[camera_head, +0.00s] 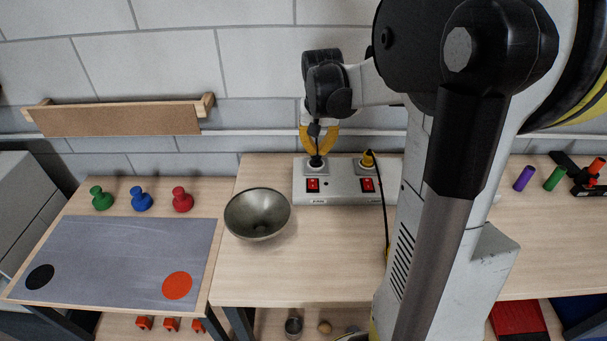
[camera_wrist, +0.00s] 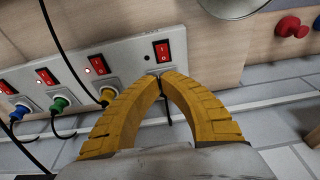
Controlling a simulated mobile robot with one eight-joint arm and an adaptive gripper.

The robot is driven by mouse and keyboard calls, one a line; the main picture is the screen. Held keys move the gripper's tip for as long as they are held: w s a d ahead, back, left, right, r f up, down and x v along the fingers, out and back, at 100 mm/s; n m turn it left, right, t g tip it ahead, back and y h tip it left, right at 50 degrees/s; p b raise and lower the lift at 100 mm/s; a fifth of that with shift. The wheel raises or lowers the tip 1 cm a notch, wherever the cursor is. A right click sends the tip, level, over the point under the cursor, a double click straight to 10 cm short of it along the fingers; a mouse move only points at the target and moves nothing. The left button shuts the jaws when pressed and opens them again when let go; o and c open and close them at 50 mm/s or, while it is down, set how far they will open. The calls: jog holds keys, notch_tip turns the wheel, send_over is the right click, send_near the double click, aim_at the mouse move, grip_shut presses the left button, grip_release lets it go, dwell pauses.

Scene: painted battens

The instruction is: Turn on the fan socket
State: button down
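A grey socket strip (camera_head: 340,194) stands at the back of the wooden table against the wall. Its red rocker switches show in the head view, one at the left end (camera_head: 313,185) and one beside it (camera_head: 367,185). The left-end switch also shows in the wrist view (camera_wrist: 162,50), just beyond my fingertips. Labels are too small to read. My gripper (camera_head: 317,152) points down at the left-end socket. Its yellow fingers (camera_wrist: 160,77) are closed around a dark plug with a black cord, mostly hidden, at that socket. Whether it is fully seated I cannot tell.
A yellow plug (camera_wrist: 107,96), a green plug (camera_wrist: 60,103) and a blue plug (camera_wrist: 19,112) sit in the other sockets, with cords trailing. A metal bowl (camera_head: 257,214) stands in front and left of the strip. My arm hides the strip's right part in the head view.

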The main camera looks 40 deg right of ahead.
aim_at(315, 187)
jog(key=b+x, duration=0.1)
jog(key=x, duration=0.3)
jog(key=b+x, duration=0.2)
jog(key=x, duration=0.2)
jog(key=b+x, duration=0.1)
jog(key=x, duration=0.4)
jog(key=shift+s+a+f+b, duration=0.1)
jog(key=shift+s+a+b, duration=0.2)
jog(key=shift+s+b, duration=0.1)
jog(key=shift+f, duration=0.4)
jog(key=shift+s+a+f+b, duration=0.1)
jog(key=shift+f+b, duration=0.2)
jog(key=shift+s+a+f+t+b, duration=0.1)
jog(key=shift+f+t+b, duration=0.2)
jog(key=shift+f, duration=0.1)
jog(key=shift+r, duration=0.25)
